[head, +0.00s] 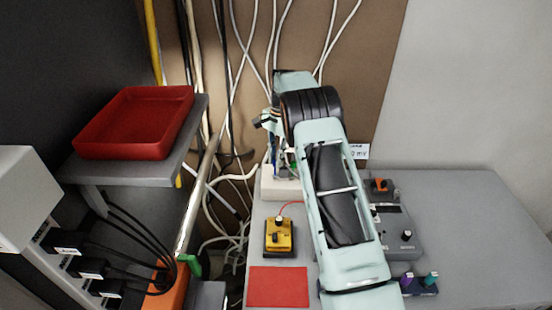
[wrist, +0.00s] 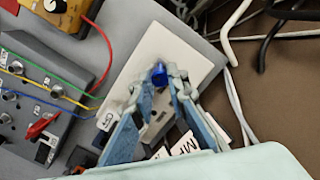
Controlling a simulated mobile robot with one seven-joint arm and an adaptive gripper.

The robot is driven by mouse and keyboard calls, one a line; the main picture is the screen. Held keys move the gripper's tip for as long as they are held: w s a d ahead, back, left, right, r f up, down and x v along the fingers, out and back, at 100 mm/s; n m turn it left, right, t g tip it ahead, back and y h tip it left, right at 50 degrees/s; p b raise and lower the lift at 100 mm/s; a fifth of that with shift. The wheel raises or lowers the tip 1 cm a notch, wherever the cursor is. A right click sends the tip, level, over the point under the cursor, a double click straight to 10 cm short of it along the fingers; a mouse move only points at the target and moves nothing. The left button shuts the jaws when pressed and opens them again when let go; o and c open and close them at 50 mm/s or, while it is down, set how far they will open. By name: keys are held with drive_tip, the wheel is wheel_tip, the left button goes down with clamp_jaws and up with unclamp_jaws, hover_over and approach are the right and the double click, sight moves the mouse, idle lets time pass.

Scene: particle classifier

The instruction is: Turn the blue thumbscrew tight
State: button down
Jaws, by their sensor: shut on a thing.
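The blue thumbscrew (wrist: 159,76) shows in the wrist view at the tips of my gripper's fingers. It sits on a white block (wrist: 160,45). My gripper (wrist: 160,82) is shut on the thumbscrew, with one finger on each side of it. In the head view my arm covers much of the block (head: 275,184), and the thumbscrew cannot be made out there. How far the screw is turned cannot be told.
A yellow box (head: 279,238) and a red mat (head: 278,287) lie on the grey bench. A grey device with coloured leads (wrist: 45,88) is beside the block. A red tray (head: 133,122) stands on the left shelf. Loose cables hang behind the bench.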

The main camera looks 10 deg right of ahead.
drive_tip(key=shift+m, duration=0.3)
drive_tip(key=c, duration=1.9)
unclamp_jaws()
drive_tip(key=r, duration=0.8)
drive_tip(key=d+r, duration=0.1)
drive_tip(key=r, duration=0.3)
drive_tip(key=shift+w, duration=0.15)
